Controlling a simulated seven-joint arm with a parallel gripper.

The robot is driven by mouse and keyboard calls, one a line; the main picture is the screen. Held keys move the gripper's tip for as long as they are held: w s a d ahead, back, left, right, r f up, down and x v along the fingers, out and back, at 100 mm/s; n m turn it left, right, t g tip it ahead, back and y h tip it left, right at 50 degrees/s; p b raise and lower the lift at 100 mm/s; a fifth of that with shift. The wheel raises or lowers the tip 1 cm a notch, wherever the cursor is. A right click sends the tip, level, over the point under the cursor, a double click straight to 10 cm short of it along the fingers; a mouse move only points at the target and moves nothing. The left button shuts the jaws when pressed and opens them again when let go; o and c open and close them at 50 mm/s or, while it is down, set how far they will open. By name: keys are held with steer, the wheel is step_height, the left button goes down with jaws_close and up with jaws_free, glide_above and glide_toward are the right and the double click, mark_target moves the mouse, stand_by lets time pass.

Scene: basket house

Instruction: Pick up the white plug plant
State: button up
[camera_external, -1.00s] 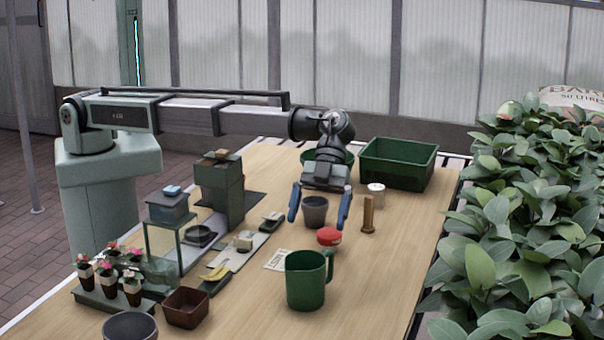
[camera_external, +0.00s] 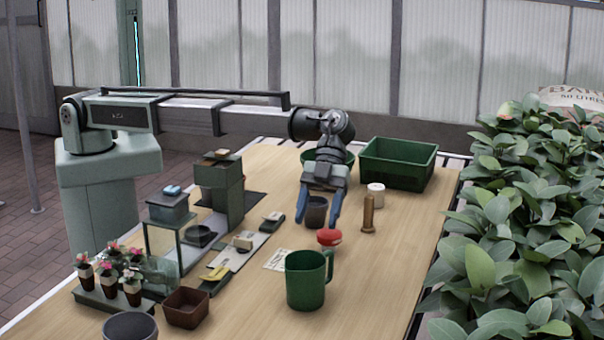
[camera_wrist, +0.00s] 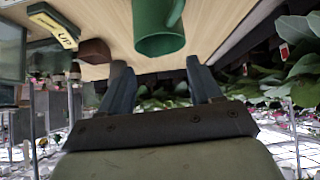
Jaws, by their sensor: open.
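Several small plug plants with pink, red and pale flowers stand in a dark tray (camera_external: 98,301) at the front left of the table. The front right plug plant (camera_external: 132,287) seems to have the palest flowers, but they are too small to tell if it is the white one. My gripper (camera_external: 318,222) is open and empty, pointing down over the middle of the table, well to the right of the plants. In the wrist view its two fingers (camera_wrist: 158,68) are apart with nothing between them. A few plug plants (camera_wrist: 75,72) show small at the left there.
A green mug (camera_external: 305,285) stands in front of my gripper. Stacked boxes (camera_external: 230,185) and a brown square pot (camera_external: 186,308) lie toward the plants.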

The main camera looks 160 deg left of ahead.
steer(key=w+d+r+m+g+h, duration=0.1)
steer(key=w+d, duration=0.3)
steer(key=d, duration=0.6)
steer(key=w+d+r+m, duration=0.2)
steer(key=w+d, duration=0.1)
steer(key=d, duration=0.7)
steer(key=s+d+r+m+g+y, duration=0.1)
steer(key=s+d+m+g, duration=0.15)
steer(key=d, duration=1.15)
steer(key=s+d+r+m+g+y, duration=0.1)
steer(key=d+m, duration=0.2)
steer(key=d, duration=1)
steer(key=m+g+y, duration=0.2)
steer(key=m+y, duration=0.3)
steer(key=m, duration=0.3)
glide_above(130, 274)
steer(key=f, duration=0.2)
steer(key=f+m, duration=0.1)
steer(key=f, duration=0.3)
steer(key=f+m, duration=0.1)
steer(key=f, duration=0.3)
steer(key=shift+s+a, duration=0.15)
steer(key=shift+a, duration=0.05)
steer(key=shift+w+d+f, duration=0.1)
steer(key=shift+f, duration=1.25)
steer(key=shift+w+d+f, duration=0.1)
steer(key=shift+f, duration=1.2)
